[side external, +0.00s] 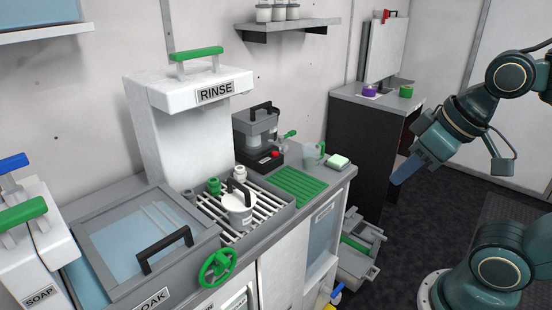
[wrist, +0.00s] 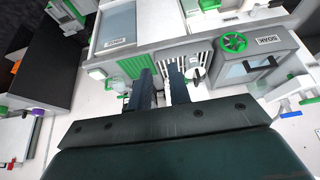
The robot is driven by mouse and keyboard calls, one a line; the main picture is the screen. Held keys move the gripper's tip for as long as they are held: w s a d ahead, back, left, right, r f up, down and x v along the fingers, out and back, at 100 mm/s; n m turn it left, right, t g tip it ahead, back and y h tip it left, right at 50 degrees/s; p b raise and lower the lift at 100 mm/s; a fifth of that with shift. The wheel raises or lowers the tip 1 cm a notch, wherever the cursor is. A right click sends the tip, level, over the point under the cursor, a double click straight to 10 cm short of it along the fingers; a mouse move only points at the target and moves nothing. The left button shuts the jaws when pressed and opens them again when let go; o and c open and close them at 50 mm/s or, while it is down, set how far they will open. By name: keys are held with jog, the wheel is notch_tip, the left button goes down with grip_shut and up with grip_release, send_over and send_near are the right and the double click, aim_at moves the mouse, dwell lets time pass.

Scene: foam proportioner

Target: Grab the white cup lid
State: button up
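A white cup (side external: 239,219) stands on the slatted drain rack in the side view. My gripper (side external: 400,178) hangs in the air right of the counter, well apart from the cup. In the wrist view its two dark fingers (wrist: 161,75) have a gap between them, with nothing held.
The drain rack (side external: 265,231) lies between the soak basin (side external: 150,232) and a green ribbed mat (side external: 299,186). The white rinse tower (side external: 190,125) and a grey machine (side external: 256,135) stand behind. A green valve wheel (side external: 217,268) sticks out in front.

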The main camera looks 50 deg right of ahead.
jog(key=w+a+r+g+y, duration=0.1)
jog(key=w+a+r+y, duration=0.15)
jog(key=w, duration=0.55)
jog(key=w+a+r+g+y, duration=0.1)
jog(key=w+a+r, duration=0.15)
jog(key=w, duration=0.55)
jog(key=w+d+f+g+y, duration=0.1)
jog(key=w+f, duration=0.2)
jog(key=w, duration=0.4)
jog(key=w+d+f+m+g+y, duration=0.1)
jog(key=w+f+g+y, duration=0.1)
jog(key=w+f, duration=0.2)
jog(key=shift+w+d+f, duration=0.3)
jog(key=shift+w+d, duration=0.05)
jog(key=shift+w, duration=1.4)
jog(key=shift+a+f, duration=0.1)
jog(key=shift+x, duration=4.2)
jog(key=shift+a, duration=0.15)
